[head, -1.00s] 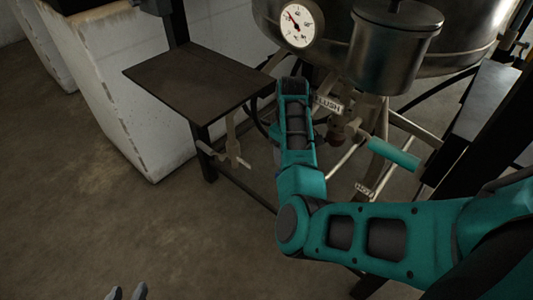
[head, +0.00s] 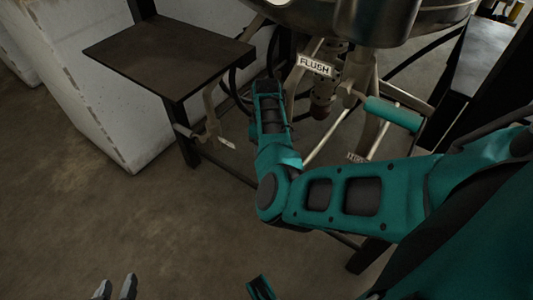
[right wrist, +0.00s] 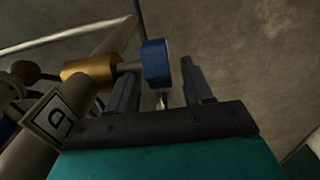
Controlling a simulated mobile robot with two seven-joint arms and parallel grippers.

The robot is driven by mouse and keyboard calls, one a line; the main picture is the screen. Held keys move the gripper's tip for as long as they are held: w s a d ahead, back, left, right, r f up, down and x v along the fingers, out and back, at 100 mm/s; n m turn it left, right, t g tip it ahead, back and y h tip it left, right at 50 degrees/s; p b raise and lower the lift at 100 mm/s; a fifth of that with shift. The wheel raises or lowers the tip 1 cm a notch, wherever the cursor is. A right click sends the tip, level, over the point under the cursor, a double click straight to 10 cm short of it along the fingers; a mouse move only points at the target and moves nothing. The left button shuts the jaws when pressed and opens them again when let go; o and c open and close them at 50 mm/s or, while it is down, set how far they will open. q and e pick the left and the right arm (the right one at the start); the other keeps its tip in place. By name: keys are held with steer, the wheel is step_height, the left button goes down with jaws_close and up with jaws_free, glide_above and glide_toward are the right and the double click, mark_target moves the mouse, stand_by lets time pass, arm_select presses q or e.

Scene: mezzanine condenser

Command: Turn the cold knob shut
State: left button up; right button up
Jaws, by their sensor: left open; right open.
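The blue knob (right wrist: 155,62) shows in the right wrist view, on a stem from a brass valve body (right wrist: 90,71). My right gripper (right wrist: 161,66) is open, with the knob between its fingertips in the picture. A gap shows on the knob's right; I cannot tell whether the left finger touches it. In the head view, my right forearm (head: 270,125) hides the right gripper and the knob. My left gripper (head: 118,287) is open and empty at the bottom left, over the floor.
A dark side table (head: 170,55) stands left of my right arm. A FLUSH tag (head: 316,65), pipes and a teal cylinder (head: 393,113) sit under the steel vessel (head: 375,20). A white block (head: 95,105) stands at the left. Floor is clear at lower left.

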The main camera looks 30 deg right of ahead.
steer(key=shift+f, duration=0.5)
